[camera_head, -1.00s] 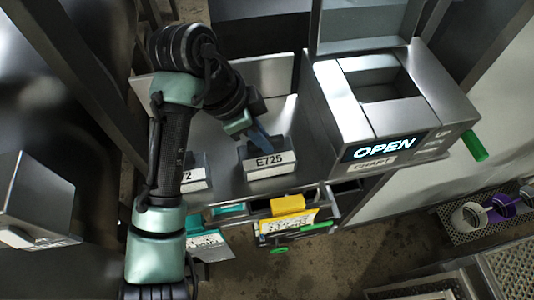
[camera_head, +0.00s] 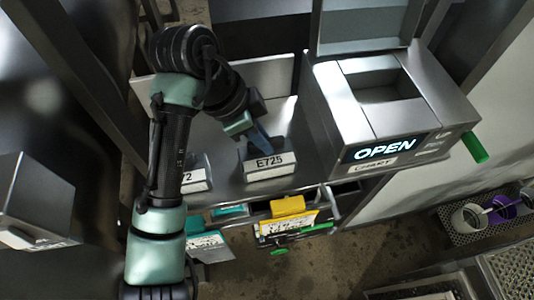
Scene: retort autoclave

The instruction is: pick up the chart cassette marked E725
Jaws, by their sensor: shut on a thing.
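The chart cassette marked E725 (camera_head: 268,166) is a dark block with a white label, upright on the metal shelf (camera_head: 225,180) left of the chart box. My gripper (camera_head: 259,140) comes down from the upper left and is shut on the upper part of this cassette. The fingertips are partly hidden by the gripper body and the cassette. The cassette appears to be still at the shelf; I cannot tell whether it touches it.
A second cassette (camera_head: 196,180) with a label ending in 2 is partly behind my arm. The chart box (camera_head: 390,110) reads OPEN, its lid (camera_head: 365,25) raised. Yellow (camera_head: 288,206) and teal tagged items hang below the shelf. Cups (camera_head: 472,216) stand on a rack at right.

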